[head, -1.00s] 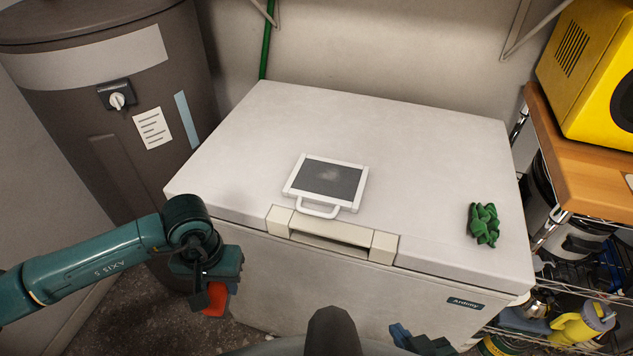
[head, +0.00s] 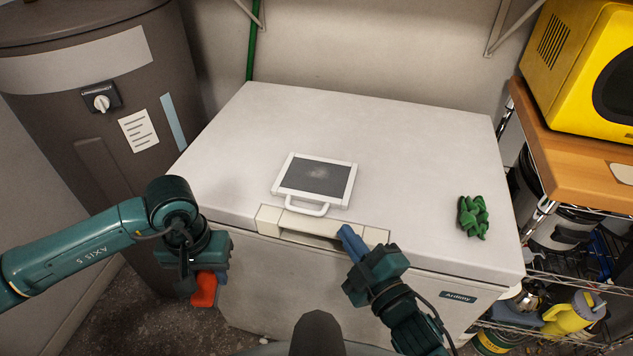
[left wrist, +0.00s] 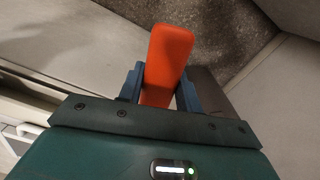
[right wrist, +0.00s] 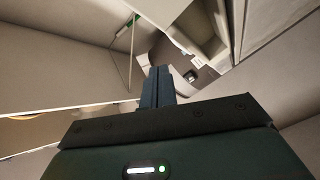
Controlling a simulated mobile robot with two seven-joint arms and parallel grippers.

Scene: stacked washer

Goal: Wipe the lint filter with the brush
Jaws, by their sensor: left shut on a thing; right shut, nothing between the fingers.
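The lint filter (head: 316,179) lies flat on the white chest lid, a white frame with dark mesh and a pale lint smudge in its middle. Its handle points toward the chest's front edge. My left gripper (head: 208,280) is shut on an orange-red object, seemingly the brush (head: 204,290), left of the chest front and below the lid's level. The left wrist view shows the brush (left wrist: 167,62) between the fingers; its bristles are not visible. My right gripper (head: 350,240) is shut and empty, at the chest's front edge, right of and nearer than the filter. Its closed fingers show in the right wrist view (right wrist: 157,88).
The chest lid (head: 400,150) is mostly clear. A green knotted object (head: 473,216) lies at its right. A dark round tank (head: 100,120) stands at the left. At the right is a wire shelf with a yellow appliance (head: 585,70) on its wooden top.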

